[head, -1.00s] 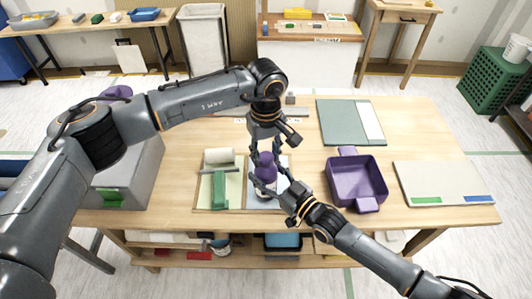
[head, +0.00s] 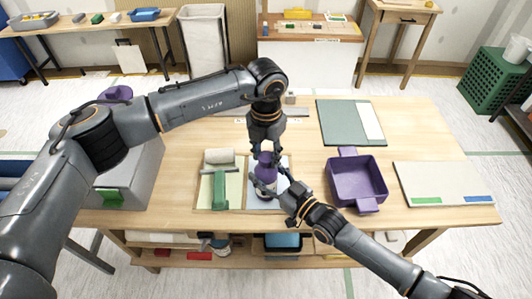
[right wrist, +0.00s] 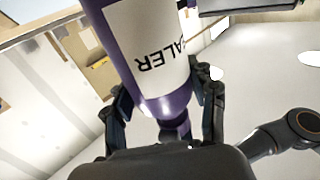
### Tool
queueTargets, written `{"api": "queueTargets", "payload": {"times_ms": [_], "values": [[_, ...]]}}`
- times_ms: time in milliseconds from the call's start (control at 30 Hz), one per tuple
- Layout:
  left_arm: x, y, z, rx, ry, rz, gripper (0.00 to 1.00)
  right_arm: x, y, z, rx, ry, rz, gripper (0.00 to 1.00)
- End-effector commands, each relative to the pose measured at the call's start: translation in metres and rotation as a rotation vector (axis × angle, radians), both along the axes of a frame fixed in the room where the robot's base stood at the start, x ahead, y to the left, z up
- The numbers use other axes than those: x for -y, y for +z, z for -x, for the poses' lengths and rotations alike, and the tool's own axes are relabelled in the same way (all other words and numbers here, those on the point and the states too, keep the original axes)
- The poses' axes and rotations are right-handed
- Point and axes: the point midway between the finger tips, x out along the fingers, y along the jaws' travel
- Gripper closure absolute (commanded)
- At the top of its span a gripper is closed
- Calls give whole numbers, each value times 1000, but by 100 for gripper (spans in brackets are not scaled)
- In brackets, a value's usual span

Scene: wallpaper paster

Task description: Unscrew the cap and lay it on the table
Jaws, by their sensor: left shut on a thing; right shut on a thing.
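A purple bottle (head: 265,172) with a white label stands over the pale mat in front of me. It also shows in the right wrist view (right wrist: 160,60), where part of the label reads "ALER". My right gripper (head: 268,187) is shut on the bottle's body from the front right. My left gripper (head: 266,153) comes down from above and is shut on the bottle's top, where the cap sits. The cap is mostly hidden by the left fingers, so I cannot tell whether it has loosened.
The table (head: 420,143) has bare wood at right. A grey-green board (head: 345,122) lies behind, a pale board (head: 440,181) at far right, and a grey box (head: 140,172) at left.

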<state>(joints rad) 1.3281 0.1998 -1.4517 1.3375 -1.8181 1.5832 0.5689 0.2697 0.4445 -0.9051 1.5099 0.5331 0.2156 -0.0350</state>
Motion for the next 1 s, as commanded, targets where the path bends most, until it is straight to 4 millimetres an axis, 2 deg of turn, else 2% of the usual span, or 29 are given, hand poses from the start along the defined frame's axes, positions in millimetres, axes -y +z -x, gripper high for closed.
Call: {"api": "queueTargets", "payload": {"times_ms": [200, 333, 1000], "values": [[0, 0, 0, 1, 417, 1, 100, 0, 0, 0, 1, 1, 0, 100], [0, 0, 0, 1, 554, 1, 100, 0, 0, 0, 1, 1, 0, 100], [0, 1, 0, 1, 551, 1, 100, 0, 0, 0, 1, 1, -1, 100]]}}
